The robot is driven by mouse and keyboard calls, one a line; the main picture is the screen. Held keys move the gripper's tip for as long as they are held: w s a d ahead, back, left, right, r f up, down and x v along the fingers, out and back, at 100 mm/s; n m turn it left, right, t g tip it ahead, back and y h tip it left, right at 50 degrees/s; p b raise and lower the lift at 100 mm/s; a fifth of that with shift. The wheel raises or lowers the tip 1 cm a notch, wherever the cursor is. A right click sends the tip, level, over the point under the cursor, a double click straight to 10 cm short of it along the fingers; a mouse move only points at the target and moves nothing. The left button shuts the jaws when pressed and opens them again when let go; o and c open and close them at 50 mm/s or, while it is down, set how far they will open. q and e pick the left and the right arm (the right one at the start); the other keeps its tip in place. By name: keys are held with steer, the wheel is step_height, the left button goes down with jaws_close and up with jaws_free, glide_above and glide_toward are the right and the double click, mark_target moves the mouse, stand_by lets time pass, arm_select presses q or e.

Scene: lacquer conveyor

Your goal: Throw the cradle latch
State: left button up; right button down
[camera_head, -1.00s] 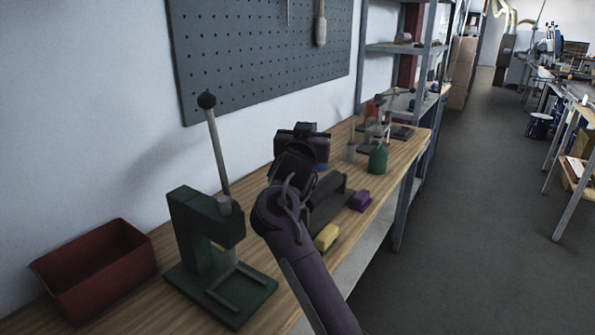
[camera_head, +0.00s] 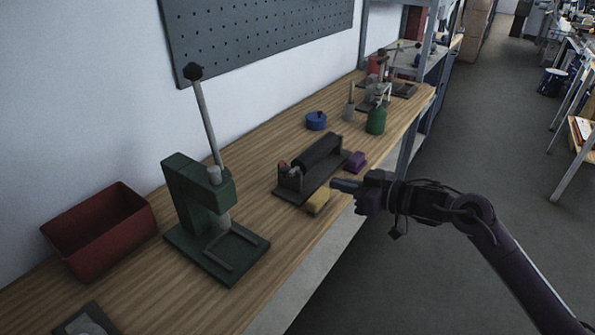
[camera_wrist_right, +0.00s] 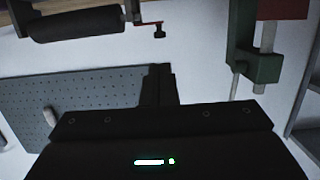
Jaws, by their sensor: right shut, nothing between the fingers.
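The cradle (camera_head: 281,193) is a dark grey stand on the bench with a black roller (camera_head: 322,150) lying in it. A small red part with a pale piece (camera_head: 283,166) sits at its near left end; I cannot tell its setting. In the wrist view the roller (camera_wrist_right: 75,22) is at the upper left, with a red crank-like part (camera_wrist_right: 156,28) at its end. My right gripper (camera_head: 340,185) is shut and empty, beside the cradle on its right, near the bench's front edge, touching nothing that I can make out. My left gripper is not in view.
A yellow block (camera_head: 317,202) and a purple block (camera_head: 356,160) lie beside the cradle. A green press (camera_head: 184,190) with a tall lever and a red bin (camera_head: 98,232) stand left. A blue round item (camera_head: 316,121) and green bottle (camera_head: 376,121) are behind. Right of the bench is open floor.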

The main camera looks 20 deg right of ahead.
steer(key=p, duration=0.2)
glide_toward(288, 171)
steer(key=r+x, duration=0.1)
steer(key=x, duration=0.4)
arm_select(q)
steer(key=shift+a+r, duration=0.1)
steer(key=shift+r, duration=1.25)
arm_select(e)
steer(key=shift+w+a+f, duration=0.6)
steer(key=shift+w+f, duration=0.1)
arm_select(q)
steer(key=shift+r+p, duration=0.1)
steer(key=shift+p, duration=0.25)
